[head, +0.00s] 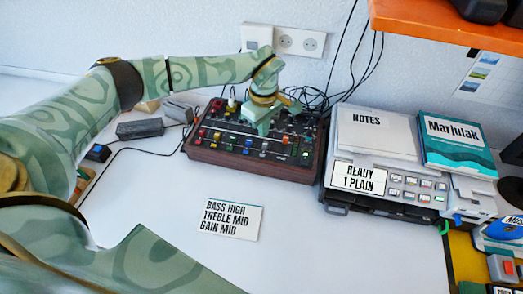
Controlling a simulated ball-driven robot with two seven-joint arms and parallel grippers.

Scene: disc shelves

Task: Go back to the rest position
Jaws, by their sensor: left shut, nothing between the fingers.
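My left arm comes in from the left and reaches over the mixer. My left gripper (264,124) is shut and empty, at the upper middle of the mixer and hiding part of its panel. The mixer (215,153) is a dark box with a wooden-brown edge and several coloured knobs and sliders. I cannot tell whether the fingertips touch the panel. My right gripper is not in view.
A card reading "BASS HIGH, TREBLE MID, GAIN MID" (231,219) lies on the white table (300,240). A device (408,207) with a "NOTES" pad (375,133) and "Marjulak" book (455,143) stands right. An orange shelf (440,26) overhangs upper right. Cables (308,99) run behind the mixer.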

